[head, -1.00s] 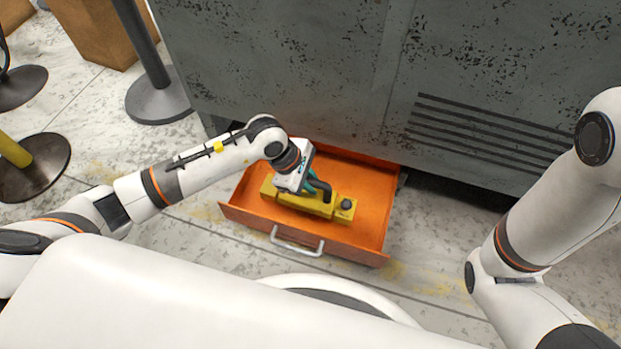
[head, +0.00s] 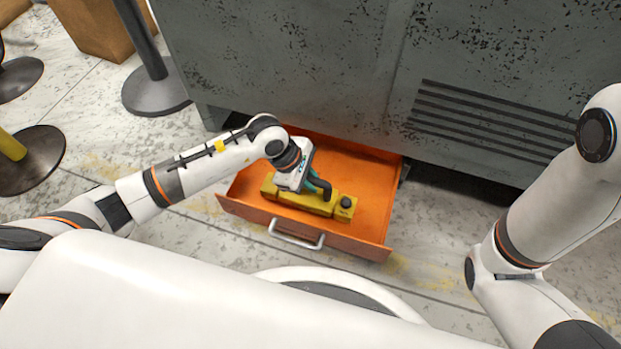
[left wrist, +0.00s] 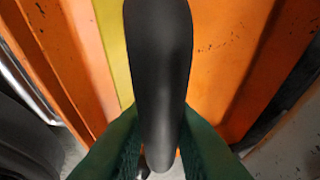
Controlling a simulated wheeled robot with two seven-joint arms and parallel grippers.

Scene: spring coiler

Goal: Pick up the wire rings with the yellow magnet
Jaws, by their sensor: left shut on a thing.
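The yellow magnet (head: 339,207) is a long block with a black handle and a dark knob at its right end. It sits in the open orange drawer (head: 372,222). My left gripper (head: 318,184) is over the magnet, shut on its black handle. In the left wrist view the handle (left wrist: 158,75) stands between the two green fingers (left wrist: 157,150), with a strip of yellow behind it. I cannot tell whether the magnet touches the drawer floor. My right gripper is out of view; only my right arm shows. No wire rings can be made out.
The drawer has a metal handle (head: 296,234) on its front and stands out from a worn grey machine cabinet (head: 300,60). A post with a round dark base (head: 155,95) stands on the floor at the back left. The drawer's right part is empty.

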